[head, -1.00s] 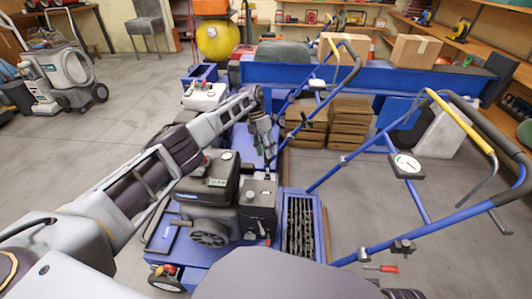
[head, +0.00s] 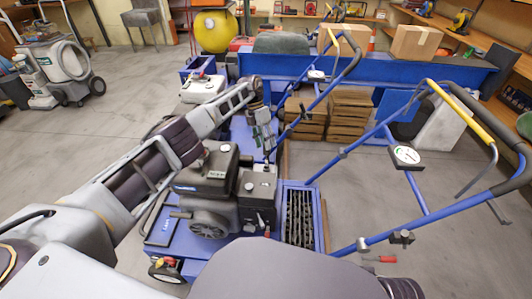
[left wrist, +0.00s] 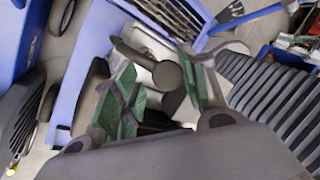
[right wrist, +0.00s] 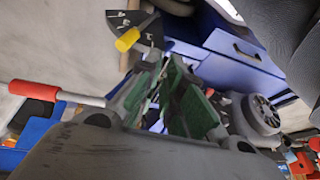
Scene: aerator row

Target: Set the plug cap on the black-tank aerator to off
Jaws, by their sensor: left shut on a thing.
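The black-tank aerator (head: 207,172) stands left of centre in the head view, on a blue frame. My left gripper (head: 267,158) reaches down to the right side of its engine, beside the black tank. In the left wrist view the green-padded fingers (left wrist: 160,90) stand apart around a dark round piece with a short arm, which seems to be the plug cap (left wrist: 168,75). The gripper is shut on it. In the head view the fingers mostly hide the cap. My right gripper (right wrist: 163,95) shows only in the right wrist view; its pads are close together, with nothing visible between.
The aerator's blue handlebar (head: 410,180) with a white dial (head: 405,155) rises on the right. A white-tank aerator (head: 203,90) stands behind. Brown stacked boards (head: 350,115) lie behind the handlebar. Grey floor is open at left. A red-handled lever (right wrist: 35,90) is near my right gripper.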

